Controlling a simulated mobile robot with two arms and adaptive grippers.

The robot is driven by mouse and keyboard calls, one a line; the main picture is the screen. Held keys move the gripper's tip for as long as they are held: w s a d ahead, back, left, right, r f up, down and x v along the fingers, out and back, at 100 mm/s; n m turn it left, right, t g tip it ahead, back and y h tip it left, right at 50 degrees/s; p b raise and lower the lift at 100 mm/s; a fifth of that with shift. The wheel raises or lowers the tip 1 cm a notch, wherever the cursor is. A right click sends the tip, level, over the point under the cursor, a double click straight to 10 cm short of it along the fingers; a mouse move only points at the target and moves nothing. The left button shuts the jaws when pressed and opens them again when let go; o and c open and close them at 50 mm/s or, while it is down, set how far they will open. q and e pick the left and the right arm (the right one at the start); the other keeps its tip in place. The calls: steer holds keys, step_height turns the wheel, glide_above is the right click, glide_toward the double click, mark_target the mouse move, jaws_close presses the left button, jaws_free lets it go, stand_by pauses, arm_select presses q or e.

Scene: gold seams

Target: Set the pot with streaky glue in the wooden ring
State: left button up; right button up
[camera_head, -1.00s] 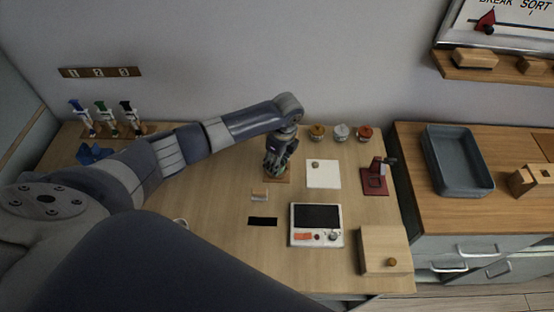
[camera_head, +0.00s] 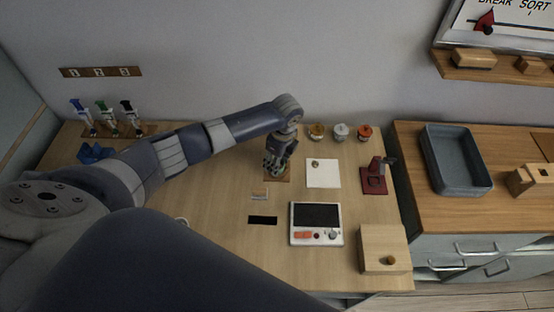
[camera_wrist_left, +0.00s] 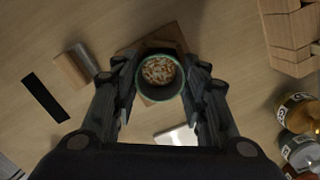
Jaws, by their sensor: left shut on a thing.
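My left gripper (camera_wrist_left: 160,85) is shut on a small dark pot with a greenish rim (camera_wrist_left: 139,84), seen from above between the fingers in the left wrist view. The pot's contents are streaky, brown and pale. In the head view my left gripper (camera_head: 274,165) is over a square wooden piece (camera_head: 284,180) at the back middle of the table. The wooden piece also shows behind the pot in the left wrist view (camera_wrist_left: 150,45). Whether it has a ring opening is hidden, and I cannot tell whether the pot touches it. My right gripper is not in view.
A white square (camera_head: 323,180) with a small brass-coloured item lies right of the gripper. Several jars (camera_head: 340,132) stand behind it, and a red stand (camera_head: 374,180) to its right. A screen device (camera_head: 316,236), black strip (camera_head: 262,220) and small block (camera_head: 260,194) lie in front.

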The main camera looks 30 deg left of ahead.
arm_select(q)
steer(key=shift+f, duration=0.25)
stand_by(0.4)
steer(key=o, duration=0.8)
steer(key=shift+r, duration=0.1)
steer(key=shift+d+r+p, duration=0.15)
steer(key=shift+r+p, duration=1.1)
steer(key=shift+p, duration=0.1)
steer(key=shift+d+r+p, duration=0.15)
steer(key=shift+r+p, duration=1.05)
steer(key=shift+p, duration=0.15)
